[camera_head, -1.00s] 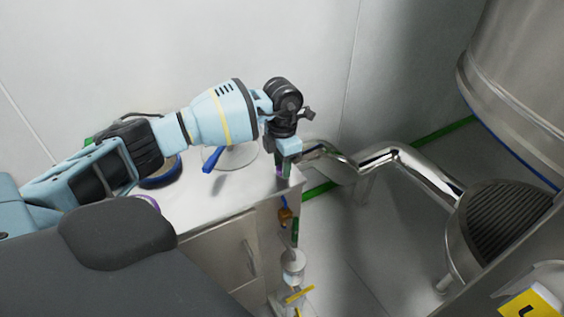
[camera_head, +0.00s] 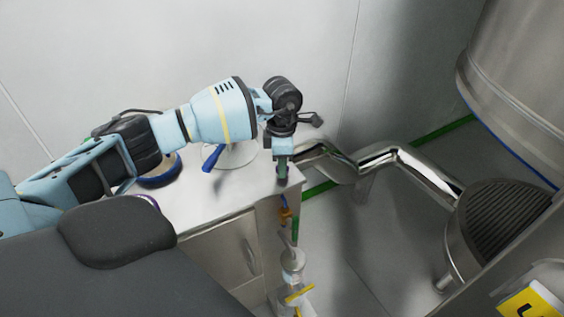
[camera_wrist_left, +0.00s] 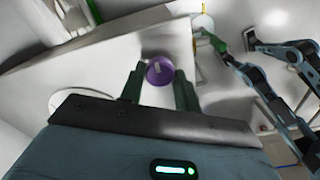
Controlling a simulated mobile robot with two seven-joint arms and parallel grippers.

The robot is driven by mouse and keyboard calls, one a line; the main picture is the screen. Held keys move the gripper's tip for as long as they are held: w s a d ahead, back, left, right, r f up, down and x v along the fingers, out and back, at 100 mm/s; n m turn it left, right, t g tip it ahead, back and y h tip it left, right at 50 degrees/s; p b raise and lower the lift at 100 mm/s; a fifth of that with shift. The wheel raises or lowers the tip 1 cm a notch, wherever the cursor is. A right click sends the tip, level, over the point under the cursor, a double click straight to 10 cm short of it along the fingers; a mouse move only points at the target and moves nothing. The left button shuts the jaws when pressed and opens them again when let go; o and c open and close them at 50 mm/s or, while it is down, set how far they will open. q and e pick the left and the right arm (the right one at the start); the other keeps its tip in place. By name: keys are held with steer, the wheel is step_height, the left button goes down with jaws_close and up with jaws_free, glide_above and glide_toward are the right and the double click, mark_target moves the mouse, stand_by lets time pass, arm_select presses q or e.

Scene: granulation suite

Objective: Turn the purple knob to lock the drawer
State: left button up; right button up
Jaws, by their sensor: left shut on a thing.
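The purple knob (camera_wrist_left: 160,73) is round with a pale grey mark on its face. In the left wrist view it sits between the two dark green fingers of my left gripper (camera_wrist_left: 159,78), which is shut on it. In the head view my left gripper (camera_head: 282,174) points down at the right end of the white cabinet top, and the knob is mostly hidden behind its fingers. The cabinet front (camera_head: 222,252) with its upright handle shows below. I cannot make out the drawer's edges.
A blue ring-shaped item (camera_head: 162,177) and a blue-handled item (camera_head: 211,158) lie on the cabinet top behind my left arm. Bent steel piping (camera_head: 400,167) and a large steel vessel (camera_head: 520,60) stand to the right. Fittings with a yellow handle (camera_head: 299,293) hang below the cabinet's corner.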

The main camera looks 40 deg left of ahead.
arm_select(q)
steer(key=o, duration=1)
steer(key=shift+c, duration=0.2)
steer(key=shift+r, duration=3.95)
